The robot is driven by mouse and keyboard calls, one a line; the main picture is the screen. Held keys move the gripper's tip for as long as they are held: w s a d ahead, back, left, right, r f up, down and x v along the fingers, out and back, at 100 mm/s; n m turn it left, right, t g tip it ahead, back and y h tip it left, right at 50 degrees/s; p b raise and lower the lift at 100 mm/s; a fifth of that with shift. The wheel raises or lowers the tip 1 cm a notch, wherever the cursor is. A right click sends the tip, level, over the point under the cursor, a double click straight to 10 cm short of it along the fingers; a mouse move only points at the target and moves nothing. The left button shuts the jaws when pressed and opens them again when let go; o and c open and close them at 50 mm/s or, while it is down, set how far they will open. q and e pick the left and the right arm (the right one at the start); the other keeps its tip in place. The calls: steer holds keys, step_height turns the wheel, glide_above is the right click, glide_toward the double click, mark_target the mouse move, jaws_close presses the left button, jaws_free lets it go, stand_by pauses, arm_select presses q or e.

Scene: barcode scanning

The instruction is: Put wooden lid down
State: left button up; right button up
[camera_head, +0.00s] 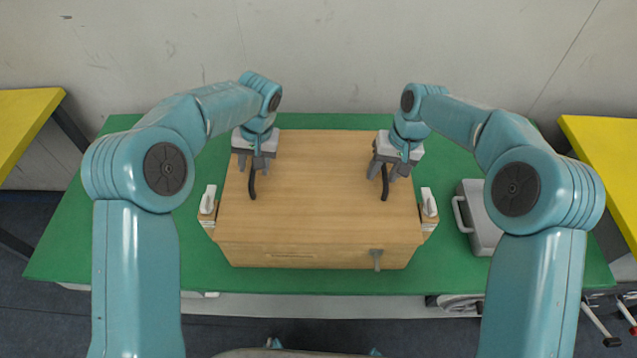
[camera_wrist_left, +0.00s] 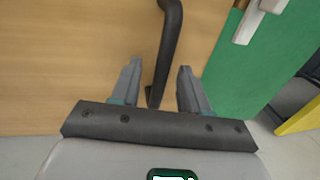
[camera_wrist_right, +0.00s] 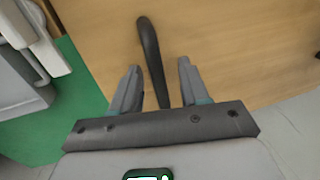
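The wooden lid (camera_head: 318,180) lies flat over the wooden box (camera_head: 325,254) in the middle of the table, with no gap that I can make out. It has a black handle on the left (camera_head: 252,187) and another on the right (camera_head: 384,188). My left gripper (camera_head: 255,170) is open over the left handle; the left wrist view shows this handle (camera_wrist_left: 167,50) between the spread fingers. My right gripper (camera_head: 389,174) is open over the right handle; the right wrist view shows that handle (camera_wrist_right: 152,60) between its fingers, with space on both sides. The box's inside is hidden.
White devices on small wooden holders stand at the box's left side (camera_head: 208,200) and right side (camera_head: 429,203). A grey case (camera_head: 480,222) lies on the green table (camera_head: 150,215) at the right. Yellow tables flank it at left (camera_head: 22,120) and right (camera_head: 605,150). A wall stands behind.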

arm_select(q)
steer(key=shift+w+r, duration=0.1)
arm_select(e)
steer(key=shift+w, duration=0.1)
steer(key=shift+r, duration=0.2)
arm_select(q)
step_height(320, 180, up, 12)
steer(key=d, duration=0.2)
steer(key=shift+d+f, duration=0.15)
steer(key=shift+f, duration=0.05)
arm_select(e)
step_height(320, 180, up, 11)
steer(key=d, duration=0.2)
steer(key=shift+d+r, duration=0.15)
steer(key=shift+d, duration=0.05)
